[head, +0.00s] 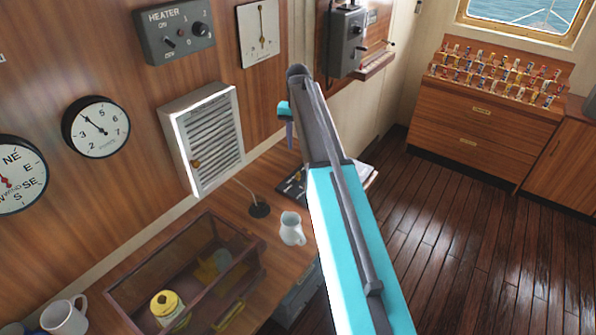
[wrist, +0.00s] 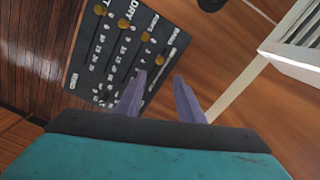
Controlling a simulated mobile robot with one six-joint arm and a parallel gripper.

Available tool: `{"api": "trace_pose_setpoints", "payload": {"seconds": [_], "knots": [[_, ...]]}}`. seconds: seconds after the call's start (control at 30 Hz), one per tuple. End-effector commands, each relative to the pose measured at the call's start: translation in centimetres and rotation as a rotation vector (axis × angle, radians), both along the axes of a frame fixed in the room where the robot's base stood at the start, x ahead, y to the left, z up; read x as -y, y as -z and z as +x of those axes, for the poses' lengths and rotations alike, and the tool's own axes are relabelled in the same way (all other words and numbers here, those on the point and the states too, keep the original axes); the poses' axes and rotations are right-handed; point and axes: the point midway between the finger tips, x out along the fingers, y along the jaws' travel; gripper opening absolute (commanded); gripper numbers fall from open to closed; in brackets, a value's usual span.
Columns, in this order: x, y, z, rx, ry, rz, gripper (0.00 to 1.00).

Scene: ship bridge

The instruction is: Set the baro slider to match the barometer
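A dark slider panel (wrist: 115,50) with white scales and several orange knobs fills the upper left of the wrist view. Labels reading DRY and WIND seem to show, but I cannot make out which slider is the baro one. In the head view the panel (head: 292,186) lies on the desk, partly hidden by my arm. My gripper (wrist: 159,76) is open and empty, its two purple fingers apart near the panel's edge. It also shows small in the head view (head: 290,134), above the panel. Round dials hang on the wall, one numbered (head: 97,127); which is the barometer is unclear.
A glass-sided case (head: 130,290) and a mug (head: 65,316) stand nearer. A slatted box (head: 206,140) projects from the wall. The floor to the right is clear.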

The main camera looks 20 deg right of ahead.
Motion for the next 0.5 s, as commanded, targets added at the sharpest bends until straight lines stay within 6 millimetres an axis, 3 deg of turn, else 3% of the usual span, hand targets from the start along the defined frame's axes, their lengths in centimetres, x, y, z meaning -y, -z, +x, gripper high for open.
{"api": "trace_pose_setpoints", "payload": {"seconds": [0.5], "knots": [[0.0,6.9,0.0,0.000,0.000,0.000,0.34]]}}
